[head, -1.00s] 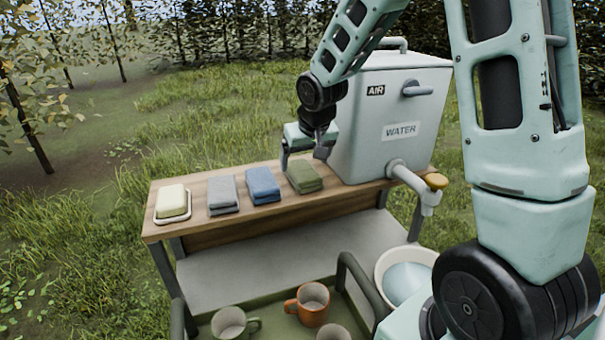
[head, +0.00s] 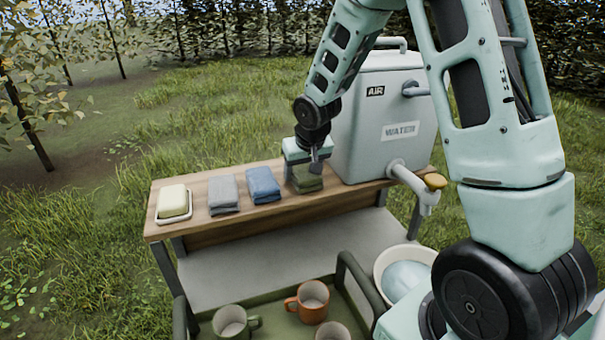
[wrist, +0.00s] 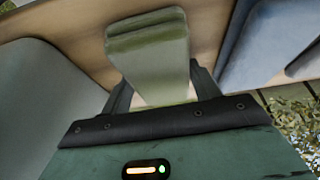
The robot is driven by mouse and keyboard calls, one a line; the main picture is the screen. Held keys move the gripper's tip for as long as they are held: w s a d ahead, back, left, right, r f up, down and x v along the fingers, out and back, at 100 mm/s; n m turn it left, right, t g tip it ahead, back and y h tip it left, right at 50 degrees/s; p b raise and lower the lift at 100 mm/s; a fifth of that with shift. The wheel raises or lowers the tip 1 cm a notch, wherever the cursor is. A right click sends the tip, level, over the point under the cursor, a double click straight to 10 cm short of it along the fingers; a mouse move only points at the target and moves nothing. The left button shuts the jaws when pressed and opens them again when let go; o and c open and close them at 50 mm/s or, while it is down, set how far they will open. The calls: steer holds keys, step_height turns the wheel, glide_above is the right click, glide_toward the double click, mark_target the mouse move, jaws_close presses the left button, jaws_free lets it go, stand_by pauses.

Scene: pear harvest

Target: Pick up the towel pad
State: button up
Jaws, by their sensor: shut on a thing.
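Three folded towel pads lie in a row on the wooden table top: a grey one (head: 223,194), a blue one (head: 263,184) and a green one (head: 306,184). My gripper (head: 304,172) is down at the green pad and partly covers it in the head view. In the wrist view the green pad (wrist: 150,55) stands between the two fingers (wrist: 158,95), and the gripper is shut on it. The blue pad also shows at the right in the wrist view (wrist: 265,40). I cannot tell whether the green pad is clear of the table.
A grey water tank (head: 372,130) with a tap (head: 427,193) stands close right of the green pad. A yellow block on a white dish (head: 173,203) is at the table's left end. Below are a green tray with mugs (head: 312,301) and a white basin (head: 404,272).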

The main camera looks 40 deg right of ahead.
mark_target(303, 169)
steer(key=shift+r, duration=0.1)
step_height(303, 169, up, 10)
steer(key=shift+f+b, duration=0.1)
steer(key=shift+b, duration=0.55)
steer(key=shift+o, duration=1.2)
steer(key=shift+c, duration=0.8)
steer(key=shift+s, duration=0.1)
